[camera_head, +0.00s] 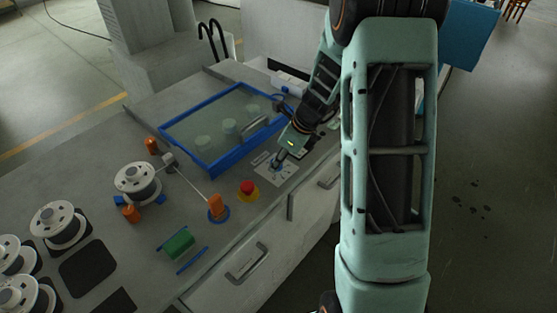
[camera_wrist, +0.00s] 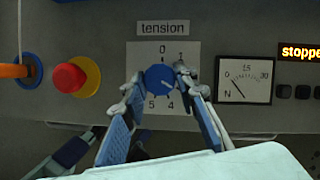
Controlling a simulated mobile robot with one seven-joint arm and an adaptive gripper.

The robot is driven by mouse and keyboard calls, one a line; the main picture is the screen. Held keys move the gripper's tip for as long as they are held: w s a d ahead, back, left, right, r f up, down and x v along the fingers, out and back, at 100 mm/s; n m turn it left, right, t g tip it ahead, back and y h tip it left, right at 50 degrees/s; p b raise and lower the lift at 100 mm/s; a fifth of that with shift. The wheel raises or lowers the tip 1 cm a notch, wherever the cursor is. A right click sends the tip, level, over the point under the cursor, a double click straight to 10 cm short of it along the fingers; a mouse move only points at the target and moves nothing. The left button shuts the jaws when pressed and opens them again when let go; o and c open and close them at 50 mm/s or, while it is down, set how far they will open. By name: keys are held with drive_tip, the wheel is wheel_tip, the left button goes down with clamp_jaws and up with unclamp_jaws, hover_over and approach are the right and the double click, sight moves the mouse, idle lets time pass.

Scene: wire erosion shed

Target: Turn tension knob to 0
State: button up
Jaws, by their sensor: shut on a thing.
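The tension knob (camera_wrist: 160,78) is round and blue. It sits on a pale dial plate (camera_wrist: 133,54) under a "tension" label. The 0 is at the top, 1 upper right, 4 and 5 below; other marks are hidden by a finger. A small light mark on the knob's face seems to point to the lower right. My gripper (camera_wrist: 160,77) has its two fingers shut on the knob from left and right. In the head view my gripper (camera_head: 281,157) reaches down to the dial plate (camera_head: 266,177) on the bench top, and the knob is mostly hidden there.
A red stop button (camera_wrist: 69,78) on a yellow base is left of the dial. A tension gauge (camera_wrist: 245,80) and a display (camera_wrist: 299,52) reading "stoppe", cut off, are to the right. A blue-framed tank (camera_head: 216,171) stands behind. Wire spools (camera_head: 58,222) are at left.

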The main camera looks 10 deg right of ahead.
drive_tip(key=shift+n, duration=0.3)
drive_tip(key=n+g, duration=0.1)
drive_tip(key=n, duration=0.1)
drive_tip(key=n+g+y, duration=0.1)
drive_tip(key=n, duration=0.2)
drive_tip(key=shift+w+d, duration=0.1)
drive_tip(key=shift+w, duration=0.1)
drive_tip(key=n+g, duration=0.1)
drive_tip(key=n, duration=0.2)
drive_tip(key=n+g, duration=0.1)
drive_tip(key=n, duration=0.2)
drive_tip(key=shift+w+n+g, duration=0.15)
drive_tip(key=shift+n+g, duration=0.15)
drive_tip(key=shift+n, duration=0.1)
drive_tip(key=n, duration=0.2)
drive_tip(key=n+g+h, duration=0.1)
drive_tip(key=n, duration=0.2)
drive_tip(key=shift+w+g+h, duration=0.1)
drive_tip(key=shift+g+h, duration=0.2)
drive_tip(key=n, duration=0.2)
drive_tip(key=n+h, duration=0.1)
drive_tip(key=n, duration=0.1)
drive_tip(key=n+g+h, duration=0.1)
drive_tip(key=n, duration=0.1)
drive_tip(key=shift+a+n+b, duration=0.3)
drive_tip(key=shift+b, duration=0.1)
drive_tip(key=o, duration=1.1)
drive_tip(key=shift+o, duration=0.2)
